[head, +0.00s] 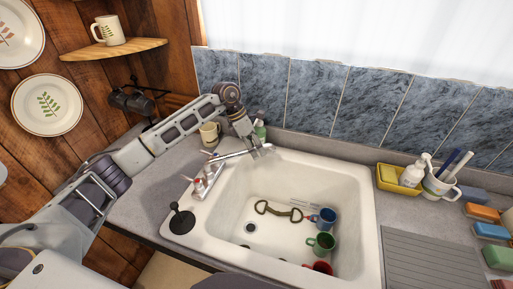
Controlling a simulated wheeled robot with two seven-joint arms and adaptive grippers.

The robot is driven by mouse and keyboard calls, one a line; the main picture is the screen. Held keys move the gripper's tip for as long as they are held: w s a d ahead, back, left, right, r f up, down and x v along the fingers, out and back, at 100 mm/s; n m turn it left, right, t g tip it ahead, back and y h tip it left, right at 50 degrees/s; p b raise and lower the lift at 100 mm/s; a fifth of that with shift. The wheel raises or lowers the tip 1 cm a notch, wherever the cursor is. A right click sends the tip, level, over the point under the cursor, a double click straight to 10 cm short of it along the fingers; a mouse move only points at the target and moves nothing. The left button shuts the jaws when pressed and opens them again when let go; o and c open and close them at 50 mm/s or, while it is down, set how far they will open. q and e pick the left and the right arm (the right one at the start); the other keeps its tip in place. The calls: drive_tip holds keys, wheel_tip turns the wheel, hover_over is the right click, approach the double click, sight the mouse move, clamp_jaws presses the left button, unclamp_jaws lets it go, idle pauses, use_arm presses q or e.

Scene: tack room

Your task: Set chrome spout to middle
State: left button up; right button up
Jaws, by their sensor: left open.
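The chrome spout (230,155) rises from the faucet (205,180) on the left rim of the white sink (365,215). It points right and toward the back, over the basin's back left corner. My left gripper (262,149) is open and comes down from above and behind at the spout's far end. Whether its fingers touch the spout I cannot tell; they partly hide the spout's tip. My right gripper is not in view.
In the basin lie a bit-like metal piece (278,211), a blue mug (325,218), a green mug (321,243) and a red mug (318,268). A black plunger (181,220) stands on the front left rim. A beige mug (209,134) stands behind the faucet.

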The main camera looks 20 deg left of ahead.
use_arm(q)
drive_tip(key=shift+d+f, duration=0.15)
drive_tip(key=shift+f, duration=0.2)
clamp_jaws()
